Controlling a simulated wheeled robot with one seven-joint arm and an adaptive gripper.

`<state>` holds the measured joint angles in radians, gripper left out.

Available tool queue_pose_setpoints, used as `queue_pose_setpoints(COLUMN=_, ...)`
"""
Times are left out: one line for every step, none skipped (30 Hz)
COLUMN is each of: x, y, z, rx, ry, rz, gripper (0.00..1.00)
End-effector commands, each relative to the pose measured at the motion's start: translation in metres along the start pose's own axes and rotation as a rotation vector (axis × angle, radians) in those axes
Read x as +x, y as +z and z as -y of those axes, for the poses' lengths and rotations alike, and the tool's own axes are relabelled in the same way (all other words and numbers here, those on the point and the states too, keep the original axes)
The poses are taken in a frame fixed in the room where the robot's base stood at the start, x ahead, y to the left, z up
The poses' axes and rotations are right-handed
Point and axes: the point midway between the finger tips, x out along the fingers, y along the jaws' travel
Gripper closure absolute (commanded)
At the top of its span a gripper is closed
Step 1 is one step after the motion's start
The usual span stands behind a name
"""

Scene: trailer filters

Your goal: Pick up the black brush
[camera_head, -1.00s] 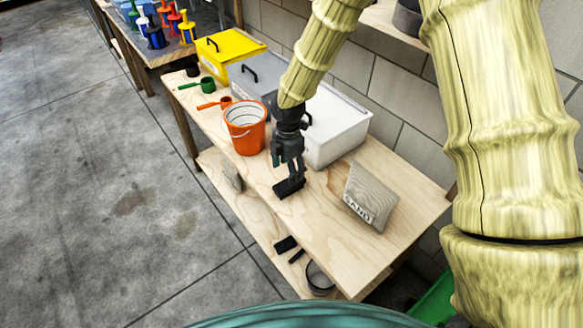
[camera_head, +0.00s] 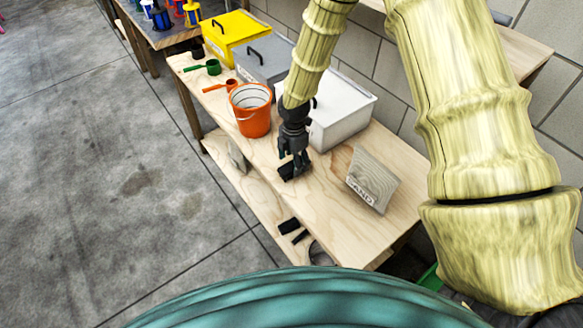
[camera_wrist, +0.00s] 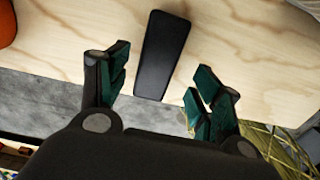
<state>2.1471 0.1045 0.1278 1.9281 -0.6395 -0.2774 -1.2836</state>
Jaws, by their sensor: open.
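The black brush (camera_wrist: 163,50) lies on the light wooden bench top in the wrist view, long and flat, its near end lying between my fingers in the picture. In the head view the brush (camera_head: 286,173) is a small dark shape partly hidden by my gripper (camera_head: 294,160). My gripper is open above the brush, and the fingers (camera_wrist: 161,80) show on either side of its near end, apart from it. I cannot tell the exact height gap.
An orange bucket (camera_head: 252,118) stands to the left of my gripper, and a white bin (camera_head: 342,112) stands behind it. A sand bag (camera_head: 372,180) is to the right. Several dark items, including a black block (camera_head: 289,226), lie on the lower shelf.

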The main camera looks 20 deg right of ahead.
Motion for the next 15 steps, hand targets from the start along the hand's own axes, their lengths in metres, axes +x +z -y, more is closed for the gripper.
queue_pose_setpoints(x=0.003, y=0.002, z=-0.001, rx=0.001, ry=-0.001, rz=0.0, gripper=0.35)
queue_pose_setpoints(x=0.006, y=0.002, z=-0.001, rx=0.001, ry=-0.001, rz=0.0, gripper=0.35)
queue_pose_setpoints(x=0.01, y=0.003, z=-0.001, rx=0.0, ry=-0.002, rz=0.0, gripper=0.35)
queue_pose_setpoints(x=0.013, y=0.003, z=-0.001, rx=0.0, ry=-0.002, rz=0.0, gripper=0.35)
queue_pose_setpoints(x=0.016, y=0.003, z=-0.001, rx=-0.001, ry=-0.002, rz=0.0, gripper=0.35)
queue_pose_setpoints(x=0.021, y=0.003, z=-0.002, rx=-0.002, ry=-0.002, rz=0.0, gripper=0.35)
queue_pose_setpoints(x=0.024, y=0.002, z=-0.002, rx=-0.002, ry=-0.001, rz=0.0, gripper=0.35)
queue_pose_setpoints(x=0.026, y=0.002, z=-0.003, rx=-0.002, ry=0.0, rz=0.0, gripper=0.35)
queue_pose_setpoints(x=0.029, y=0.002, z=-0.002, rx=-0.003, ry=-0.001, rz=0.0, gripper=0.35)
queue_pose_setpoints(x=0.031, y=0.002, z=-0.002, rx=-0.003, ry=-0.001, rz=0.0, gripper=0.35)
queue_pose_setpoints(x=0.033, y=0.002, z=-0.002, rx=-0.003, ry=-0.001, rz=0.0, gripper=0.35)
queue_pose_setpoints(x=0.034, y=0.002, z=-0.002, rx=-0.003, ry=-0.001, rz=0.001, gripper=0.35)
queue_pose_setpoints(x=0.035, y=0.002, z=-0.002, rx=-0.003, ry=-0.001, rz=0.001, gripper=0.35)
queue_pose_setpoints(x=0.036, y=0.002, z=-0.002, rx=-0.002, ry=0.0, rz=0.001, gripper=0.35)
queue_pose_setpoints(x=0.036, y=0.002, z=-0.002, rx=-0.002, ry=0.0, rz=0.001, gripper=0.35)
